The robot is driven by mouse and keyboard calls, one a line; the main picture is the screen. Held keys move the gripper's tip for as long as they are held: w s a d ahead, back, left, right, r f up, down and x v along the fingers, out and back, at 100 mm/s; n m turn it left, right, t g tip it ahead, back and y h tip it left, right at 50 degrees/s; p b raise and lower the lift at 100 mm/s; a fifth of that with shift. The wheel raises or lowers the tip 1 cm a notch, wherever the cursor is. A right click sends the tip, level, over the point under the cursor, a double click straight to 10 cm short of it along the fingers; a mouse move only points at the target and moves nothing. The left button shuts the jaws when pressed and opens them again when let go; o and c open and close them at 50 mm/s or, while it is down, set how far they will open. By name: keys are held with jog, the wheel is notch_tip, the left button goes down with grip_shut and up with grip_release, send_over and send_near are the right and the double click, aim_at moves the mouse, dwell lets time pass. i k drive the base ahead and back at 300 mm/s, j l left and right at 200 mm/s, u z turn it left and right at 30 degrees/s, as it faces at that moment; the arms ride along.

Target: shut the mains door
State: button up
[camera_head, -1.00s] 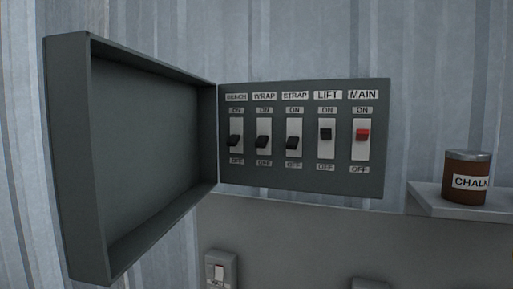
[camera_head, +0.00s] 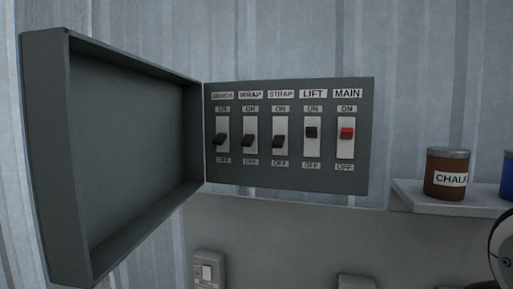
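The mains door (camera_head: 122,150) is a grey, shallow, box-shaped cover. It stands wide open, swung out to the left of the grey switch panel (camera_head: 290,180) and hinged along the panel's left edge. The panel carries a row of several switches labelled BENCH, WRAP, STRAP, LIFT and MAIN. The red MAIN switch (camera_head: 347,133) and the black LIFT switch (camera_head: 312,132) sit towards ON. The other levers sit lower, towards OFF. My gripper cannot be made out in this view.
A shelf (camera_head: 415,197) at the right holds a brown CHALK tin (camera_head: 446,174) and part of a blue container (camera_head: 507,176). A dark rounded part enters at the lower right edge. A small wall switch (camera_head: 208,270) is below the panel. The wall is corrugated metal.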

aim_at(114, 138)
jog(key=j, duration=0.45)
jog(key=k+j, duration=0.15)
jog(key=j, duration=0.3)
jog(key=j+z, duration=0.1)
jog(key=j, duration=0.35)
jog(key=k+j, duration=0.15)
jog(key=j, duration=0.3)
jog(key=k+j, duration=0.1)
jog(key=j, duration=0.35)
jog(key=i+z, duration=0.05)
